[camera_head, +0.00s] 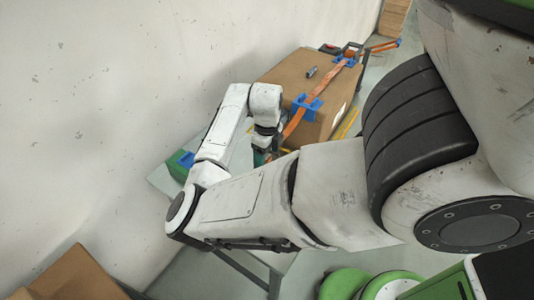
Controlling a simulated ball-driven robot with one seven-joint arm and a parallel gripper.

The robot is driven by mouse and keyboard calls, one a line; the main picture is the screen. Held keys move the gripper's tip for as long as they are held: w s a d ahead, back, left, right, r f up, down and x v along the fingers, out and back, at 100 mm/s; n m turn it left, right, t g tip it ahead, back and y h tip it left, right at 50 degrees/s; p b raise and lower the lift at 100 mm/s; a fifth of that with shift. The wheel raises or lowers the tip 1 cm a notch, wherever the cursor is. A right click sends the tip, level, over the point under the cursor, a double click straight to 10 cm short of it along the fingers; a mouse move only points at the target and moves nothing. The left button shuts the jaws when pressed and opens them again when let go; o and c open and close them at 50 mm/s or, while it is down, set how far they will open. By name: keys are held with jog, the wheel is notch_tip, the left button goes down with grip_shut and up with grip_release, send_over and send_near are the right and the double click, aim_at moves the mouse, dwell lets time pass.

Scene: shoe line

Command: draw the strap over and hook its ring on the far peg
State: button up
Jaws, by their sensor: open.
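A large brown cardboard box (292,72) stands on a grey table. An orange strap (323,90) lies across its top, from the near edge toward the far end. Blue edge pieces sit under the strap at the near edge (306,107) and far edge (347,62). My gripper (263,155) is at the near side of the box, left of the strap's near end. It is open, but my forearm hides much of it. I cannot make out the ring or the far peg. An orange strip (383,46) extends beyond the box's far end.
A small dark grey object (311,71) lies on the box top. A green and blue item (181,163) sits at the table's left end by the white wall (90,110). Another cardboard box (68,278) is at lower left.

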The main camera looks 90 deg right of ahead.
notch_tip(320, 180, up, 11)
jog(key=shift+f+b, duration=0.1)
jog(key=shift+b, duration=0.7)
jog(key=n+h, duration=0.1)
jog(key=n, duration=0.2)
jog(key=w+d+n+h, duration=0.1)
jog(key=n+h, duration=0.1)
jog(key=n, duration=0.2)
jog(key=w+n+g+h, duration=0.1)
jog(key=n, duration=0.3)
jog(key=shift+w+d+r, duration=0.15)
jog(key=shift+d+r, duration=0.1)
jog(key=shift+d, duration=0.15)
jog(key=w+a+f+n+t+h, duration=0.1)
jog(key=w+a+f+n, duration=0.35)
jog(key=n, duration=0.35)
jog(key=w+a+f+n+t, duration=0.1)
jog(key=w+a+f+n, duration=0.2)
jog(key=a+n, duration=0.4)
jog(key=s+a+f+n+y, duration=0.2)
jog(key=a+f+n, duration=0.3)
jog(key=a, duration=0.5)
jog(key=s+a+f+n+y, duration=0.2)
jog(key=s+a+f+n, duration=0.1)
jog(key=a+n, duration=0.7)
jog(key=shift+s+a+f+y+b, duration=0.35)
jog(key=shift+a+f, duration=0.3)
jog(key=shift+f, duration=0.25)
